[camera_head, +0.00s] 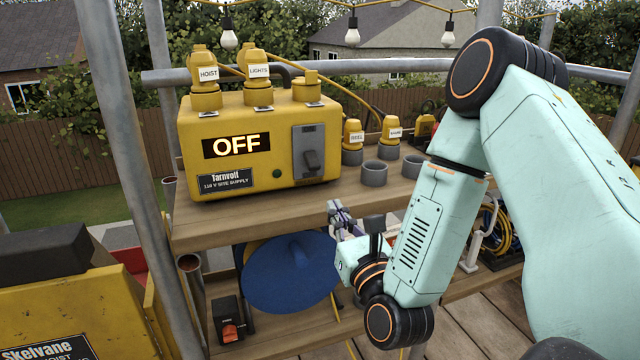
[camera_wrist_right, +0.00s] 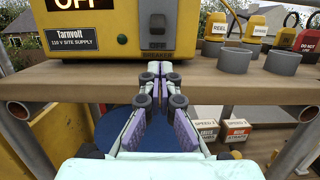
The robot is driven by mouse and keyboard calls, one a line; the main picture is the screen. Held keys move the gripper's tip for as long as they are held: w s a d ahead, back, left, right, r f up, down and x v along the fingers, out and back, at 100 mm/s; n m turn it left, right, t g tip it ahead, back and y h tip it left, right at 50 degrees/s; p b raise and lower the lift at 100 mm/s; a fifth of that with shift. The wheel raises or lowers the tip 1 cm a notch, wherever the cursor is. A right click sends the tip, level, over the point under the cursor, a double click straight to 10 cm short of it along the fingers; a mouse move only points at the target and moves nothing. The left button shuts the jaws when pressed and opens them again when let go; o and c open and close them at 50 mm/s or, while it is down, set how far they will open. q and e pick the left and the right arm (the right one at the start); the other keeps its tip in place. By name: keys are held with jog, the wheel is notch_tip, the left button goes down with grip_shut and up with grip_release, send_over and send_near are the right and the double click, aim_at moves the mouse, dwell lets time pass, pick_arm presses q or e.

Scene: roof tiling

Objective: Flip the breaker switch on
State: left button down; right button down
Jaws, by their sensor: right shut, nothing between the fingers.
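The yellow supply box (camera_head: 262,120) stands on the wooden shelf, and its lit display (camera_head: 237,146) reads OFF. The dark breaker switch (camera_head: 310,158) sits on a grey plate at the right of the box front, its lever pointing down. In the right wrist view the lower end of the breaker plate (camera_wrist_right: 157,43) shows above a BREAKER label. My right gripper (camera_head: 333,207) is shut and empty, below and in front of the switch at the shelf's front edge, apart from the switch. Its closed fingertips (camera_wrist_right: 159,68) point toward the box in the wrist view. My left gripper is out of view.
The wooden shelf (camera_head: 240,217) has a front edge close to my right gripper. Grey sockets (camera_head: 373,173) and yellow plugs (camera_head: 353,134) stand right of the box. A blue disc (camera_head: 285,275) is below the shelf. Metal poles (camera_head: 130,165) rise at the left.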

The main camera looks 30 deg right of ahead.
aim_at(312, 161)
jog(key=b+x, duration=0.1)
jog(key=x, duration=0.9)
jog(key=shift+w, duration=0.1)
